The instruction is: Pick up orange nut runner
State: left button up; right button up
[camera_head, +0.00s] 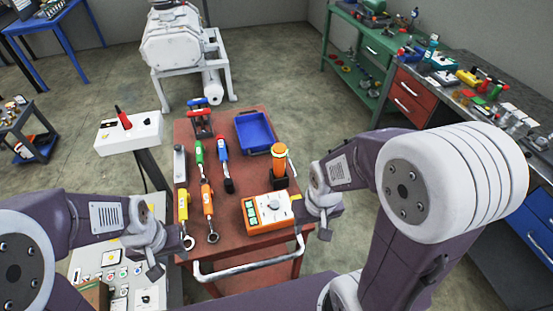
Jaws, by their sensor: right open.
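Several orange things are on the red cart (235,258), and I cannot tell for sure which is the nut runner. An orange upright tool (279,158) stands in a dark holder at the cart's right side. An orange-handled tool (206,200) with a ring end lies flat left of centre, beside a yellow-handled one (183,205). My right gripper (318,220) is open at the cart's front right, just right of the orange box and below the upright tool. My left gripper (160,258) is at the cart's front left, near the yellow tool's ring end; its jaws are unclear.
An orange box with a dial (267,212) sits at the cart's front right. A blue bin (255,132), green (199,152) and blue (223,150) handled tools lie behind. A handle rail (245,268) crosses the front. A white box (128,132) stands left.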

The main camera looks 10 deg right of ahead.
aim_at(279, 150)
jog(key=j+z, duration=0.25)
jog(key=z, duration=0.15)
jog(key=j+z, duration=0.25)
jog(key=z, duration=0.2)
jog(key=j+z, duration=0.2)
jog(key=z, duration=0.2)
jog(key=k+j+z, duration=0.15)
jog(key=z, duration=0.25)
